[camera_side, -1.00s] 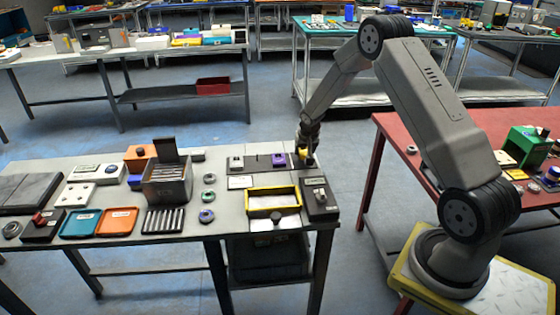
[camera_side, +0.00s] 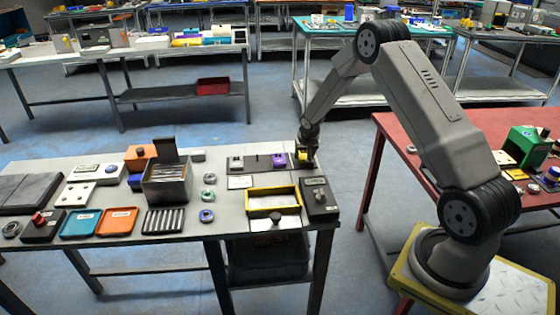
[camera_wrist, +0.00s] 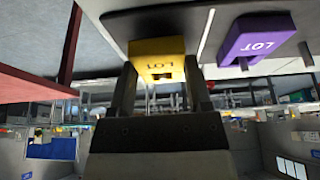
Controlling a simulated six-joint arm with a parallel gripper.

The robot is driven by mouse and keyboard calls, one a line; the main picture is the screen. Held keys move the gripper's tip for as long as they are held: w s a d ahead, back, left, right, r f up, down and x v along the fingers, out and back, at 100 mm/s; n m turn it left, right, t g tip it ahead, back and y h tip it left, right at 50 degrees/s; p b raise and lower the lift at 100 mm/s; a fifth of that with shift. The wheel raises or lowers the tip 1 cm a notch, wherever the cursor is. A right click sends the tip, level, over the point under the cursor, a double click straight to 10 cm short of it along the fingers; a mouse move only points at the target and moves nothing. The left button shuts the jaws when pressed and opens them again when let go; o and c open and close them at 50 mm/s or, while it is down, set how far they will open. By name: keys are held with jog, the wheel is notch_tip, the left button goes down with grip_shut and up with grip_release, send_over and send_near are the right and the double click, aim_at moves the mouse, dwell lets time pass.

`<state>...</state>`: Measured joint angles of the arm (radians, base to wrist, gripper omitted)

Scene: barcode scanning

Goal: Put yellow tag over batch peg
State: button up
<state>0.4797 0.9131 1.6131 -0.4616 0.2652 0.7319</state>
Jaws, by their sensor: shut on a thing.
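The yellow tag (camera_side: 302,155) is held in my gripper (camera_side: 305,151) at the right end of a dark board (camera_side: 259,164). In the wrist view the yellow tag (camera_wrist: 157,48), lettered LOT and with a dark slot, sits between the two fingers of my gripper (camera_wrist: 160,72), which are shut on it. A purple tag (camera_side: 279,160) is on the board just left of it; it also shows in the wrist view (camera_wrist: 257,37), apart from the yellow tag. I cannot make out the batch peg, nor whether the tag touches the board.
In front are a white card (camera_side: 240,182), a yellow-rimmed tray (camera_side: 249,204) and a dark box (camera_side: 319,199). A metal bin (camera_side: 167,186) stands further left.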

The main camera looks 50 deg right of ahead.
jog(key=shift+f, duration=0.35)
dwell(0.3)
jog(key=o, duration=1.3)
jog(key=shift+c, duration=0.2)
jog(key=shift+r, duration=0.1)
jog(key=v, duration=0.7)
jog(key=shift+r, duration=0.3)
jog(key=shift+s+a, duration=0.1)
